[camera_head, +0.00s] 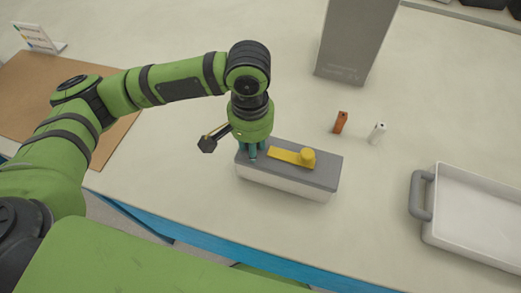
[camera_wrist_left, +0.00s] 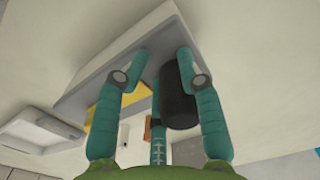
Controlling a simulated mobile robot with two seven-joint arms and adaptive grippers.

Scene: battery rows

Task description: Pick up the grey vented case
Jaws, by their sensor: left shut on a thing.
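A case with a grey top and pale sides (camera_head: 323,172) lies on the table in front of me; I cannot make out vents on it. A yellow bar with a round knob (camera_head: 307,156) lies across its top. My left gripper (camera_head: 252,153) points down at the case's left end. In the left wrist view its teal fingers (camera_wrist_left: 160,95) close around a short black cylinder (camera_wrist_left: 181,100), with the grey top (camera_wrist_left: 122,52) beyond. I cannot tell whether the cylinder is part of the case. My right gripper is not in view.
A tall grey box (camera_head: 354,42) stands at the back. Small orange (camera_head: 340,122) and white (camera_head: 377,133) pieces stand right of the case. A white tray with a grey handle (camera_head: 432,228) is at right. A brown mat (camera_head: 35,85) lies at left.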

